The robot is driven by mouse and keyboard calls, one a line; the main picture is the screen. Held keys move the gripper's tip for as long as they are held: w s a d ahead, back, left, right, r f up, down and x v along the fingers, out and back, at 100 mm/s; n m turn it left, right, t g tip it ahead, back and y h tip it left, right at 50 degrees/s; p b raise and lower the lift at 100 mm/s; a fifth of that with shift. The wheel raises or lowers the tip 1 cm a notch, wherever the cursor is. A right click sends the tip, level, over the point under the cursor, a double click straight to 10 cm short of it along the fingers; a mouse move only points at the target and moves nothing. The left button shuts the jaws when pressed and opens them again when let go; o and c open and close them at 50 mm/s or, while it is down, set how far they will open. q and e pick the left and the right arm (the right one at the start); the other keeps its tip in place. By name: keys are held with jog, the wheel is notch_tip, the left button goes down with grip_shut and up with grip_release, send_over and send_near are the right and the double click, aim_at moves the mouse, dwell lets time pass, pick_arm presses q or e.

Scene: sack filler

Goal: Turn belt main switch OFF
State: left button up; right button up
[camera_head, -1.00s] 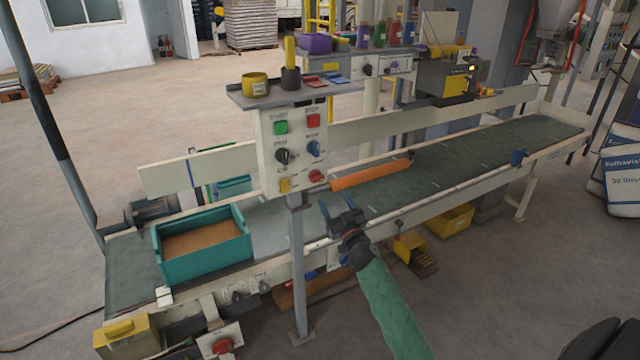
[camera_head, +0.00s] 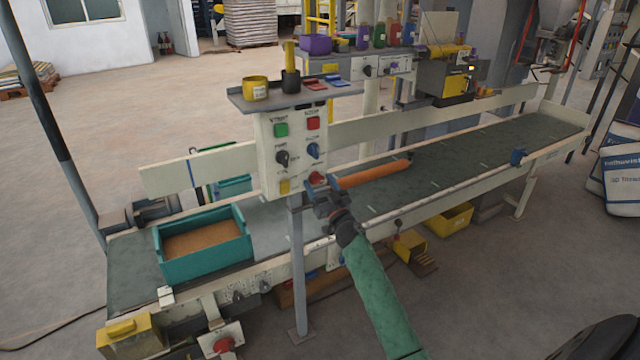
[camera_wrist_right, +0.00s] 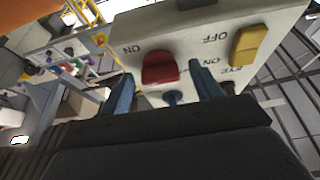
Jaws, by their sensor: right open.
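A white control panel (camera_head: 292,150) stands on a grey post in front of the belt. At its lower right is a red rocker switch (camera_head: 316,178), also seen in the right wrist view (camera_wrist_right: 159,68). "ON" and "OFF" lettering shows upside down around it there; I cannot tell its position. A yellow rocker (camera_wrist_right: 246,45) sits beside it. My right gripper (camera_head: 319,195) is open and empty just below the red rocker. In the right wrist view its two blue fingers point at the panel, either side of the red rocker. I cannot tell whether they touch. My left gripper is not in view.
The conveyor belt (camera_head: 450,160) runs behind the panel, with a teal crate (camera_head: 205,265) of brown material at left. An orange roller (camera_head: 372,174) lies just right of the panel. A shelf (camera_head: 290,95) with containers tops the panel. A red knob (camera_head: 222,344) sits low at left.

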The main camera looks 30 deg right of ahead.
jog(key=shift+w, duration=0.1)
jog(key=c, duration=1)
